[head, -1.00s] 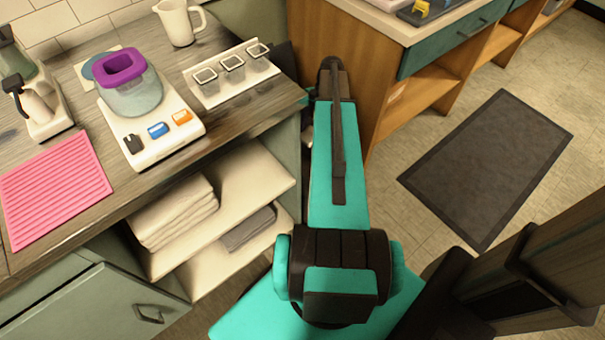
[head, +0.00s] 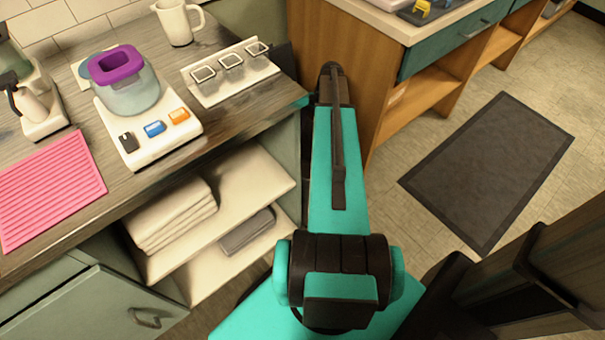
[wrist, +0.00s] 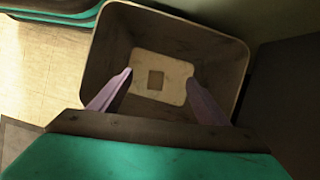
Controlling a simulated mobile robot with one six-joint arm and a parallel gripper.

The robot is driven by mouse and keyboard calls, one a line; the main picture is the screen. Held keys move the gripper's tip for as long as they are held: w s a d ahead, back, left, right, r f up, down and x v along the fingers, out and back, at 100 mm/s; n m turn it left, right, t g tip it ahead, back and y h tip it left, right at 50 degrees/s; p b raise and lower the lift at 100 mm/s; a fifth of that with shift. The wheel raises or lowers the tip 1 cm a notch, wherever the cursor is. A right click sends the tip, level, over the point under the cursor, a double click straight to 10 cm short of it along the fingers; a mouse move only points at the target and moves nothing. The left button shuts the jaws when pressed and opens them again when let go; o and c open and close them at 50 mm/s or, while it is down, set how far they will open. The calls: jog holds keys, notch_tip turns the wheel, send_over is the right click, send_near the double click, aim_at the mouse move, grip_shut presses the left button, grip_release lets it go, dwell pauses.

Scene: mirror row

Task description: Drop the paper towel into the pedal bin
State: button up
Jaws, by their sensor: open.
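In the wrist view, an open bin (wrist: 215,45) with brown walls and a pale rim lies below my gripper (wrist: 159,78). The two purple fingers are spread apart over its opening, with nothing between them. Inside at the bottom is a pale, flat, rounded patch (wrist: 146,65) with a small brown square in its middle. I cannot tell whether this is the paper towel or the bin's own floor. In the head view my arm hides the gripper, and neither bin nor paper towel shows clearly.
A wooden counter (head: 95,165) at left holds a pink ribbed mat (head: 48,192), a white scale (head: 150,135), a pitcher (head: 179,22) and a white rack (head: 230,72). Folded towels (head: 172,215) lie on the shelf below. A dark floor mat (head: 487,170) lies at right on open floor.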

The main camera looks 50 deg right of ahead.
jog(key=p+v, duration=0.1)
jog(key=v, duration=1.3)
jog(key=shift+p, duration=0.35)
jog(key=shift+a, duration=0.1)
dwell(0.4)
